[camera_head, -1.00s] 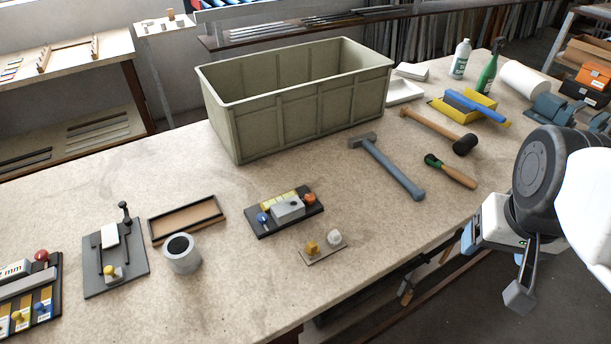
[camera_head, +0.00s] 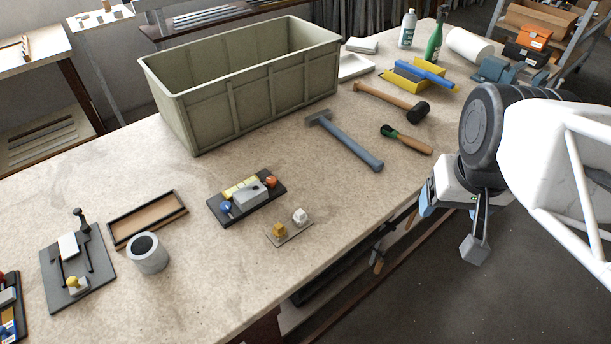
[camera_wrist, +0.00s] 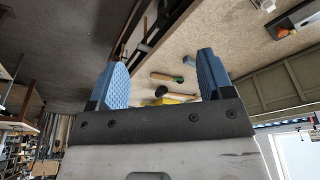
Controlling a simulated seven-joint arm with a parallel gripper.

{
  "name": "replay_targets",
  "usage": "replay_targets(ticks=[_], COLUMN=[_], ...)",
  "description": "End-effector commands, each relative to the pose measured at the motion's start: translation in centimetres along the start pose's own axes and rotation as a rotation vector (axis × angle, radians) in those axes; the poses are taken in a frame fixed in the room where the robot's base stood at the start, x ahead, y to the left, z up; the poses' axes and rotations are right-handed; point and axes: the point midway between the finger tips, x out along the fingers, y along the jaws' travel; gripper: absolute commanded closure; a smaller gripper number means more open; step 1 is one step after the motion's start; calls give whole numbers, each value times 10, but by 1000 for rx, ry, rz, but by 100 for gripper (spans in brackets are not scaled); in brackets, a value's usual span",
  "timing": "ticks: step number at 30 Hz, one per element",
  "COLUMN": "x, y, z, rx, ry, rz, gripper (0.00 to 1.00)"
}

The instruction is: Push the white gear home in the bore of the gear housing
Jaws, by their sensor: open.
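A small white piece (camera_head: 300,215), which may be the white gear, stands beside a yellow piece (camera_head: 279,230) on a small thin plate (camera_head: 291,236) near the bench's front edge. Its teeth are too small to make out. Behind it, a grey block (camera_head: 249,197) sits on a dark board with blue, orange and yellow parts. A grey hollow cylinder (camera_head: 147,256) with a dark bore stands upright further left. I cannot tell which is the gear housing. My gripper (camera_wrist: 165,80) is open and empty, its blue fingers apart. In the head view it hangs off the bench's front edge, right of these things.
A large olive crate (camera_head: 235,100) stands at the back. A hammer (camera_head: 345,140), a mallet (camera_head: 392,101) and a green-and-wood handled tool (camera_head: 407,140) lie between it and my arm. A shallow tray (camera_head: 148,222) lies behind the cylinder. Bench around the white piece is bare.

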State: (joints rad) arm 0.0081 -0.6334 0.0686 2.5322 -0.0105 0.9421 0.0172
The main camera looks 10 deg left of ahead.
Motion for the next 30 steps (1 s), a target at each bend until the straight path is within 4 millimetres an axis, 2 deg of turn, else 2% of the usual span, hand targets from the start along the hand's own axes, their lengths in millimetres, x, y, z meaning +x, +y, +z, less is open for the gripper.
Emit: replay_targets(ticks=[3, 5, 19, 25, 30], x=[0, 0, 4, 18, 37], y=[0, 0, -6, -26, -54], z=[0, 0, -7, -26, -48], rx=[0, 0, -29, -113, -220], ry=[0, 0, -9, -35, -65], rz=[0, 0, -5, -18, -33], gripper=[26, 32, 32, 32, 32])
